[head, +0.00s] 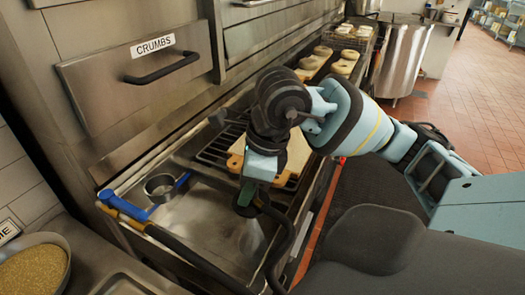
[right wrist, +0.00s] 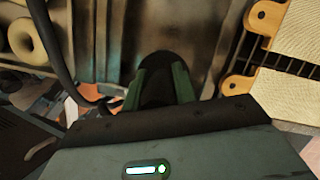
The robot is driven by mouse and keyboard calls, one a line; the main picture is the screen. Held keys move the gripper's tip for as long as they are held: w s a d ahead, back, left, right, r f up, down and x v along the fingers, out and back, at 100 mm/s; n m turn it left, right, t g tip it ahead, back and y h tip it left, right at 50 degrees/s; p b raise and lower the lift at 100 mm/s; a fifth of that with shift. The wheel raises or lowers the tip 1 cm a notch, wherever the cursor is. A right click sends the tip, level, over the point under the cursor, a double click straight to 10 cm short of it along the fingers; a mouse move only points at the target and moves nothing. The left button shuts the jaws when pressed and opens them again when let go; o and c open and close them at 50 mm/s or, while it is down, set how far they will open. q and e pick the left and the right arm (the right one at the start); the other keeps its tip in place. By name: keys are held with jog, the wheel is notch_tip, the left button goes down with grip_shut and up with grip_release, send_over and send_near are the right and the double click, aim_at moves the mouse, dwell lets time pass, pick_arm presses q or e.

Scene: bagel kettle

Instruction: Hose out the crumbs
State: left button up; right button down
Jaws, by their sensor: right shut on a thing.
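The drawer labelled CRUMBS (head: 128,75) is shut in the steel front at the upper left of the head view. Below it is a shallow steel basin (head: 190,228). The nozzle also shows in the right wrist view (right wrist: 182,82). I cannot make out single crumbs. My left gripper is not in view.
A board (head: 236,163) lies on a dark rack right of the basin. A steel ring-like cup (head: 160,188) and blue-and-orange handles (head: 122,207) are at the basin's left. A bowl of grain (head: 35,272) stands lower left. Bagels (head: 343,67) and a kettle (head: 402,60) are farther back.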

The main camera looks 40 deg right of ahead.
aim_at(237, 207)
jog(key=shift+w+a, duration=0.25)
jog(key=shift+w, duration=0.15)
jog(key=shift+w+a, duration=1.45)
jog(key=shift+w, duration=2.7)
jog(key=shift+s+d, duration=0.55)
jog(key=shift+s, duration=0.95)
jog(key=shift+s+d, duration=0.5)
jog(key=shift+s, duration=1)
jog(key=shift+s+d, duration=0.55)
jog(key=shift+s, duration=0.95)
jog(key=n, duration=0.1)
jog(key=a+n, duration=0.1)
jog(key=n, duration=0.1)
jog(key=shift+a+f+n+g+y, duration=0.2)
jog(key=shift+f+n+g+y, duration=0.1)
jog(key=shift+f, duration=0.05)
jog(key=n, duration=0.1)
jog(key=a+n+g, duration=0.1)
jog(key=n, duration=0.1)
jog(key=shift+f, duration=0.3)
jog(key=a+f+n+g+h, duration=0.1)
jog(key=n, duration=0.6)
jog(key=a+n+g+h, duration=0.1)
jog(key=n, duration=0.6)
jog(key=a+f+n+g+h, duration=0.1)
jog(key=n+g, duration=0.1)
jog(key=n, duration=0.4)
jog(key=shift+w+a+f+n, duration=0.1)
jog(key=shift+a+f+n, duration=0.05)
jog(key=shift+f+n, duration=0.25)
